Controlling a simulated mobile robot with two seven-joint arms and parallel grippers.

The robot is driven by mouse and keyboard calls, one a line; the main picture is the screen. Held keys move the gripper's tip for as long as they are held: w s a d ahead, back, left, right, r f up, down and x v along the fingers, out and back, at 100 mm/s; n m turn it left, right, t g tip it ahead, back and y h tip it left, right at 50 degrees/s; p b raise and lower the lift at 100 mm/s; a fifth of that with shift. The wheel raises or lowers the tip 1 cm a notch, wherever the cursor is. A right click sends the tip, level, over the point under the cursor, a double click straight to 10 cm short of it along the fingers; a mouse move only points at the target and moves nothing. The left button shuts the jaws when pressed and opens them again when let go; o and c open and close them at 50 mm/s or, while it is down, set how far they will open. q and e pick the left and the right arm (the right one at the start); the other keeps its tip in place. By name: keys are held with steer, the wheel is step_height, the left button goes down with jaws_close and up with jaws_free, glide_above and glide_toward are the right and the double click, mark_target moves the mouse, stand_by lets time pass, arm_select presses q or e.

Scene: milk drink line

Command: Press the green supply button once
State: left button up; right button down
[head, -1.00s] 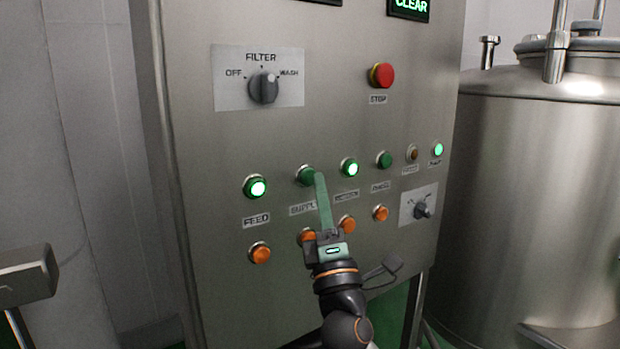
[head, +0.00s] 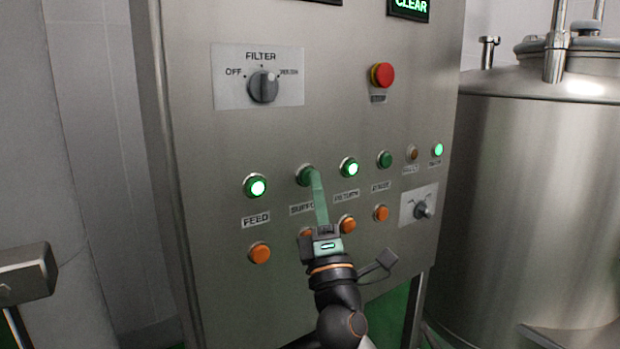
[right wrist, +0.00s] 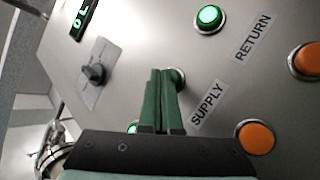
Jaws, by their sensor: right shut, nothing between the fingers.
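The green supply button (head: 303,176) is on the steel panel, in the row of buttons above the SUPPLY label. It looks dark green and unlit, and is partly covered by my fingertips. My right gripper (head: 314,173) is shut and empty, its green fingers pointing up at the button. In the right wrist view the shut fingertips (right wrist: 165,72) overlap the button, and only a part of its rim (right wrist: 179,78) shows beside them. I cannot tell whether they touch it. My left gripper is not in view.
The lit green feed button (head: 256,187) and return button (head: 349,168) flank the supply button. Orange buttons (head: 259,253) sit below. Above are the filter knob (head: 263,87) and red stop button (head: 382,75). A steel tank (head: 540,190) stands at right.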

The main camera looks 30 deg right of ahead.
steer(key=shift+w, duration=0.3)
steer(key=shift+s+y, duration=0.15)
steer(key=shift+y, duration=0.15)
stand_by(0.3)
steer(key=shift+s, duration=0.75)
steer(key=s, duration=0.1)
steer(key=s+p, duration=0.1)
steer(key=s, duration=0.3)
steer(key=shift+d, duration=0.25)
stand_by(0.5)
